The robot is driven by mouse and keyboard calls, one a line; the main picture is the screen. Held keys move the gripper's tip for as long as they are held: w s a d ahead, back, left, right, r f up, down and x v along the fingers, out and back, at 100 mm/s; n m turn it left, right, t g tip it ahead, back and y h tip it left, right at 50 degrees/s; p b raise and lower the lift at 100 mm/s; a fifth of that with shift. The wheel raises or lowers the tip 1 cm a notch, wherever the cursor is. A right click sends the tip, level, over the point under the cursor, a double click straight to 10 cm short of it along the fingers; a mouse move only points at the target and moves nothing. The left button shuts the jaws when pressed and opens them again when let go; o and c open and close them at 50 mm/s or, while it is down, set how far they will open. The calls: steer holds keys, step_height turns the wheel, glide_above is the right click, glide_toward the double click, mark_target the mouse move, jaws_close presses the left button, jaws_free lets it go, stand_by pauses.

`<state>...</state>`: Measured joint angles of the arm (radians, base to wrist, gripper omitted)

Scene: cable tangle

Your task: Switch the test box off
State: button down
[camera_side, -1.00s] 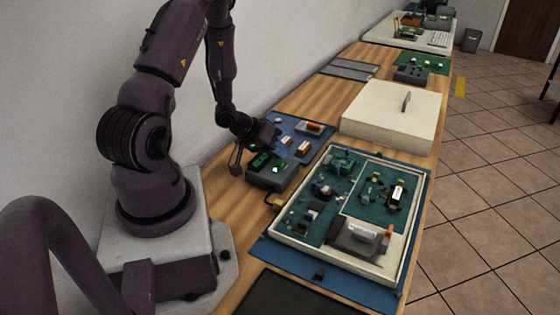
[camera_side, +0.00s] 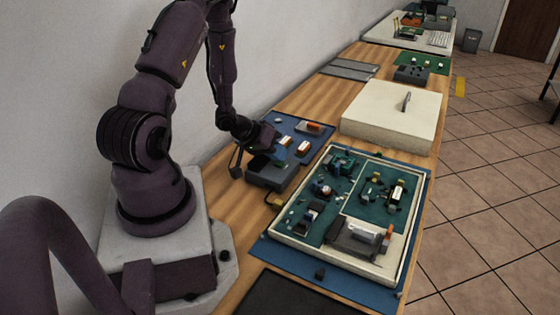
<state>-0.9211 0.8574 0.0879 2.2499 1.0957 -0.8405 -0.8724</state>
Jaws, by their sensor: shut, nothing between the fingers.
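The test box (camera_side: 268,179) is a dark grey box on the bench, beside the blue mat and left of the framed circuit board. Its display (camera_side: 261,161) is dark, with no green glow showing. My gripper (camera_side: 282,152) reaches down over the back right of the box's top. It is shut and holds nothing. The fingertips are small and dark here, so I cannot tell whether they touch the box or its switch.
The framed green board (camera_side: 268,237) stands in front on a blue mat. A cream lidded box (camera_side: 392,121) is behind it. Small parts lie on another blue mat (camera_side: 318,146) by my gripper. A cable with a yellow end (camera_side: 275,200) lies near the test box.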

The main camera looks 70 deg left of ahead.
steer(key=shift+r, duration=0.1)
stand_by(0.3)
steer(key=shift+r, duration=0.35)
steer(key=shift+r, duration=3)
